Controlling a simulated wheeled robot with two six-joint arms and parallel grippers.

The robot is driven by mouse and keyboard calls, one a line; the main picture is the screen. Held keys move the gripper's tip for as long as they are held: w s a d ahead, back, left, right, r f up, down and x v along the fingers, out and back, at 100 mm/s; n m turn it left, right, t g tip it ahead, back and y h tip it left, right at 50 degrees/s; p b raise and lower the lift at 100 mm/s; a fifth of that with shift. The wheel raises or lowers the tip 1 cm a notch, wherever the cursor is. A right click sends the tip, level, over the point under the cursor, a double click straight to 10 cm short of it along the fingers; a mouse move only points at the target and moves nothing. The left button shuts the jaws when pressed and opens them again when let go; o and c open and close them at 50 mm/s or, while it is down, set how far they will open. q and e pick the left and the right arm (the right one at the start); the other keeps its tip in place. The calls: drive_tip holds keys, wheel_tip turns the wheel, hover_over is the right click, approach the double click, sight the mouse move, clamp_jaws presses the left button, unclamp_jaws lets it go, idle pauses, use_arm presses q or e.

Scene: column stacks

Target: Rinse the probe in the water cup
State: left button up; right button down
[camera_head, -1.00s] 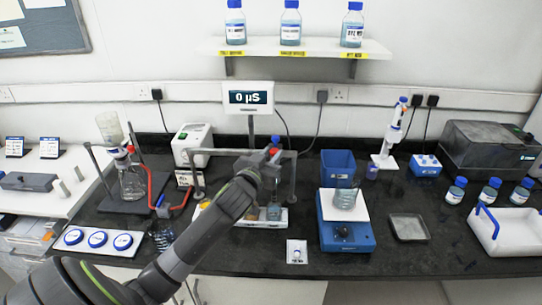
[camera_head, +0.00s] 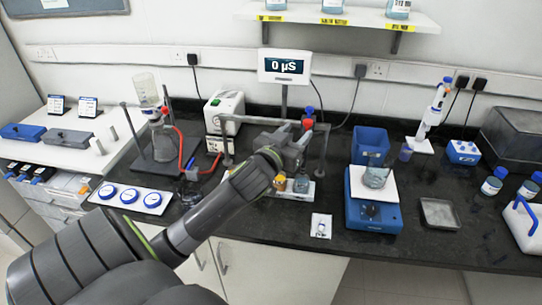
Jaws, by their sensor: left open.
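A grey stand (camera_head: 324,150) with a crossbar is at the middle of the bench. A red cap (camera_head: 308,124) and a blue cap (camera_head: 309,110) show at the bar, apparently probe tops; the shafts below are mostly hidden. My left gripper (camera_head: 296,145) is open at the bar, just left of the red cap. Its fingertips are hard to make out, and I cannot tell if they touch a probe. Below, on a white tray (camera_head: 301,195), stand a clear cup (camera_head: 301,184) and an amber cup (camera_head: 279,182). Which one holds water is unclear. My right gripper is not in view.
A meter display (camera_head: 284,67) reading 0 µS stands behind. To the right are a blue hotplate (camera_head: 372,214) with a beaker (camera_head: 375,178) and a blue bin (camera_head: 370,147). A flask (camera_head: 163,142) with red tubing is left.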

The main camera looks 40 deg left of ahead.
use_arm(q)
drive_tip(key=s+d+b, duration=0.2)
drive_tip(key=s, duration=1)
